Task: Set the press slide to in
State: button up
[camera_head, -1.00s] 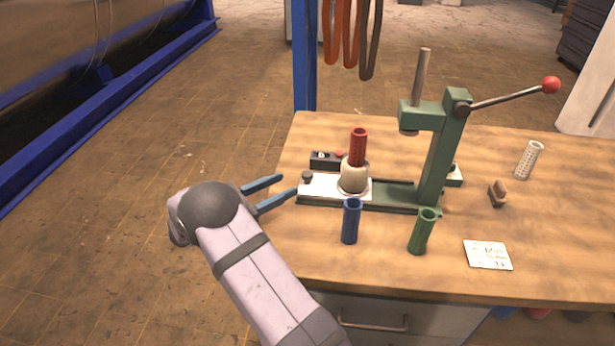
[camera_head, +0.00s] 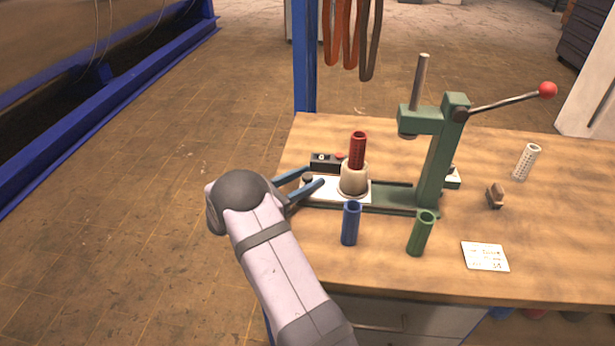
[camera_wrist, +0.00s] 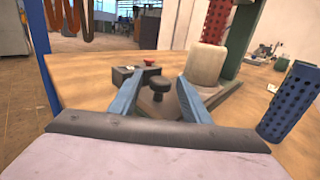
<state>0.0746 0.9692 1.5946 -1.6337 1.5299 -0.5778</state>
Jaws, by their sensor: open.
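The press slide is a pale plate (camera_head: 328,189) on the green base of the press (camera_head: 437,150). It sits pulled out to the left, away from under the ram. It bears a cream holder (camera_head: 354,181) with a red perforated sleeve (camera_head: 358,149) upright in it. A dark knob (camera_head: 307,178) stands at its left end. My gripper (camera_head: 314,175) is open, with its blue fingers on either side of the knob. In the wrist view the knob (camera_wrist: 159,87) shows between the two fingertips (camera_wrist: 158,82), without clear contact.
A blue sleeve (camera_head: 350,224) and a green sleeve (camera_head: 421,232) stand in front of the press. A black box with a red button (camera_head: 325,162) lies behind the slide.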

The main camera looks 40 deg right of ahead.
jog(key=shift+d, duration=0.15)
jog(key=shift+c, duration=0.6)
grip_shut()
jog(key=shift+s+d+p, duration=0.3)
jog(key=shift+s+d, duration=1)
jog(key=shift+d, duration=0.05)
jog(key=shift+o, duration=0.6)
grip_release()
jog(key=shift+a, duration=0.15)
jog(key=shift+a+b, duration=0.85)
jog(key=shift+a, duration=2.7)
